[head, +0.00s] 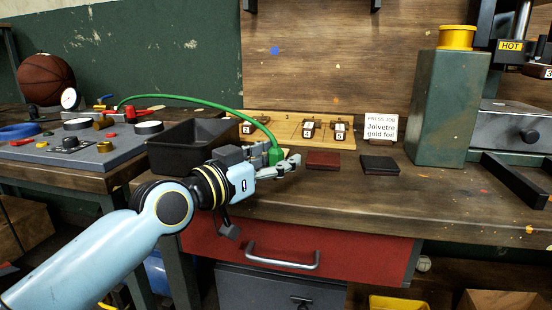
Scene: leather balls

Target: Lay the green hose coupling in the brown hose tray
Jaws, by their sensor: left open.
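The green hose coupling (275,155) is at the near end of a green hose (215,104), which arches over from the left bench. My left gripper (286,163) is open right at the coupling, above the front part of the workbench. The fingers partly hide the coupling, and I cannot tell whether it is between them or behind them. A dark, open-topped tray (178,157) stands to the left of the gripper; it looks nearly black-brown and seems to be the hose tray. My left wrist overlaps its right side. My right gripper is not in view.
Dark red (323,160) and black (380,165) square pads lie right of the gripper. The front right of the workbench (400,205) is mostly clear.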

